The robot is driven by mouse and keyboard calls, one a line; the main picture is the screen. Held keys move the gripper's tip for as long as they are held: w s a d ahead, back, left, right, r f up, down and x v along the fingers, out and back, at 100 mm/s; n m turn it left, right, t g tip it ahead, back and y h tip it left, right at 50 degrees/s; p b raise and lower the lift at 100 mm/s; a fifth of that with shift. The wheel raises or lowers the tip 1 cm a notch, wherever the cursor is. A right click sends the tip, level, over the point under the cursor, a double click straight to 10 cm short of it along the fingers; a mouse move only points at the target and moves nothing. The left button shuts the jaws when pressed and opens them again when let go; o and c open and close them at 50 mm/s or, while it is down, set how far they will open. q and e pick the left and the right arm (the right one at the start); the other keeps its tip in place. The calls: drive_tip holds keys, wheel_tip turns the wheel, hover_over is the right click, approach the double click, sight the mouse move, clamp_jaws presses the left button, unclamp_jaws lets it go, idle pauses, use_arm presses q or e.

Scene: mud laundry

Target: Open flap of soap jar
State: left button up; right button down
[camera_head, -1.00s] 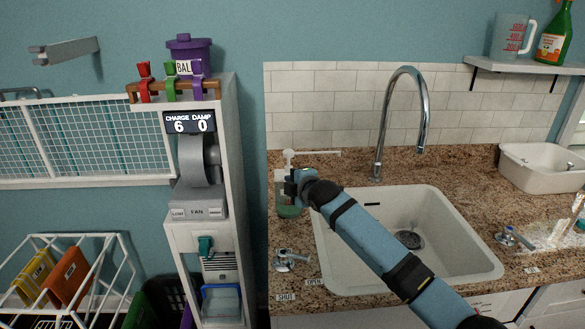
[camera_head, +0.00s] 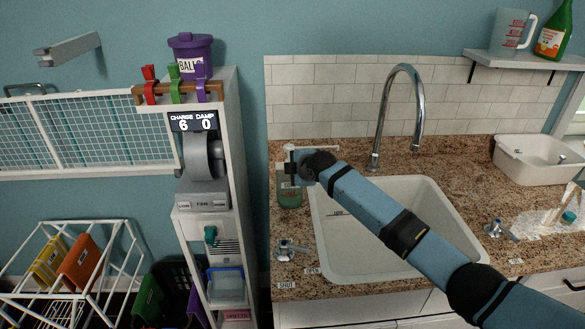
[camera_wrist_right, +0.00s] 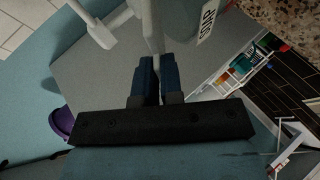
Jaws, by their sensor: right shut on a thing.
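The soap jar (camera_head: 289,190) stands on the granite counter left of the sink. It is clear with green liquid inside, and its upper part is partly covered by my right gripper (camera_head: 297,163). In the right wrist view, the blue fingers of my right gripper (camera_wrist_right: 156,62) are shut on a thin pale part, which looks like the jar's flap (camera_wrist_right: 153,30). A white label (camera_wrist_right: 208,20) with dark lettering is beside it. I cannot tell how far the flap is open. My left gripper is not in view.
The sink (camera_head: 335,250) lies under my right arm, with a tall chrome faucet (camera_head: 382,120) behind it. A chrome tap handle (camera_head: 290,248) is in front of the jar. A shelf tower (camera_head: 240,190) stands close left. A white basin (camera_head: 535,155) is at right.

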drive_tip(key=shift+f, duration=0.15)
drive_tip(key=c, duration=1.3)
unclamp_jaws()
drive_tip(key=b+v, duration=0.1)
drive_tip(key=v, duration=1.3)
drive_tip(key=shift+w, duration=0.1)
